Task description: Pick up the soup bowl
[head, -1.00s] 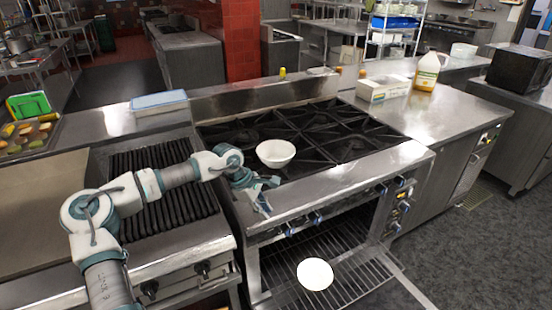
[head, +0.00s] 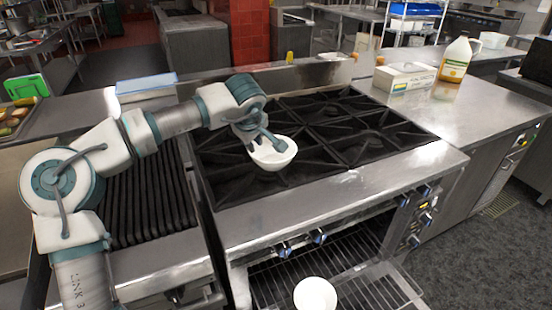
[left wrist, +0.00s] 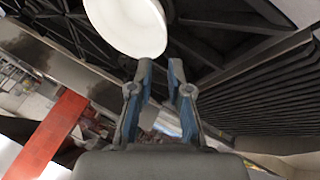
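A white soup bowl (head: 275,157) stands on the black stove grates in the head view. It also shows at the top of the left wrist view (left wrist: 125,22), partly cut off. My left gripper (head: 258,140) is at the bowl's upper left rim in the head view and covers part of it. In the left wrist view its two fingers (left wrist: 160,64) are apart with a gap between them. The bowl's rim lies just beyond the left finger's tip. I cannot tell whether they touch. My right gripper is not in view.
Another white round dish (head: 315,295) is low at the open oven. A ribbed grill (head: 150,205) lies left of the stove (head: 350,187). A white box (head: 404,77) and a jug (head: 457,60) stand on the right counter. The counter's front part is clear.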

